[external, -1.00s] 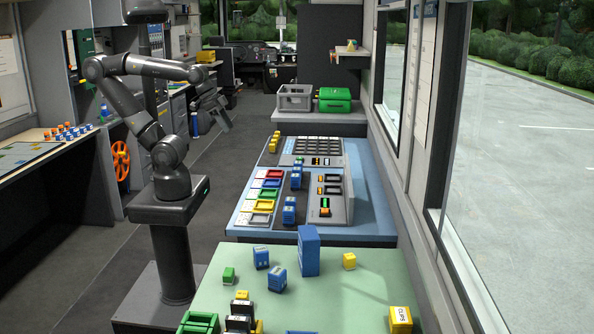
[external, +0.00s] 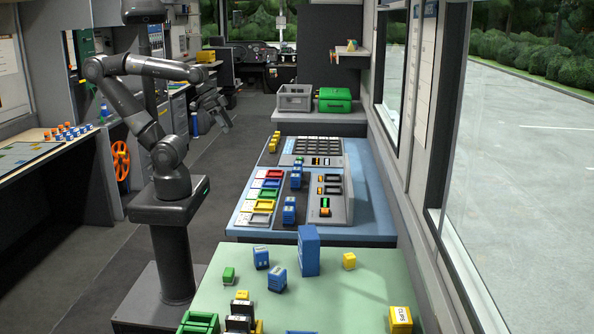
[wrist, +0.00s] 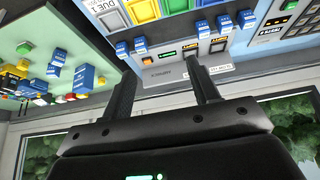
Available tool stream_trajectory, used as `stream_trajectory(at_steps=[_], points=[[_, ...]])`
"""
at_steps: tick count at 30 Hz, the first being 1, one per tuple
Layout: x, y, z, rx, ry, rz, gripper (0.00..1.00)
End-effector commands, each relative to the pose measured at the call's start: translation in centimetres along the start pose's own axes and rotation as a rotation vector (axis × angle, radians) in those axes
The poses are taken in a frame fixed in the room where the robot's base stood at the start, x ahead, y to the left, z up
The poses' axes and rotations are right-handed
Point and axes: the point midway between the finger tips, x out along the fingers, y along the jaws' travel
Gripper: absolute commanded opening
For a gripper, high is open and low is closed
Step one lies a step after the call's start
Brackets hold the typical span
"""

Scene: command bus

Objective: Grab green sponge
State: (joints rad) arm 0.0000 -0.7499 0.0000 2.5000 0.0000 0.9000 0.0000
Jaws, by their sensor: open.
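A small green block (external: 229,274), which looks like the green sponge, sits on the pale green table (external: 330,300) near its left edge in the external view. In the wrist view, a small green piece (wrist: 24,48) on the pale green surface at the left appears to be the same block. My gripper (external: 203,74) is raised high, well above and behind the table, and is not near the block. In the wrist view my gripper's two fingers (wrist: 161,75) are spread apart with nothing between them.
Blue blocks (external: 277,279), a tall blue box (external: 309,250), yellow blocks (external: 349,261) and a green crate (external: 198,322) share the table. Behind it is a blue control console (external: 350,232). A green case (external: 334,100) and grey crate (external: 295,98) stand farther back. Windows line the right.

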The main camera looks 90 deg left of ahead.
Motion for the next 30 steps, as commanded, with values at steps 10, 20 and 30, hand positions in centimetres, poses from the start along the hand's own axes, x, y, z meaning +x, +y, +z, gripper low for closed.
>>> stream_trajectory(at_steps=[10, 20, 30], points=[[0.0, 0.0, 0.0, 0.0, 0.0, 0.0, 0.67], [1.1, 3.4, -4.2, 0.007, -0.067, 0.006, 0.67], [5.0, 13.0, -10.3, 0.016, -0.177, 0.014, 0.67]])
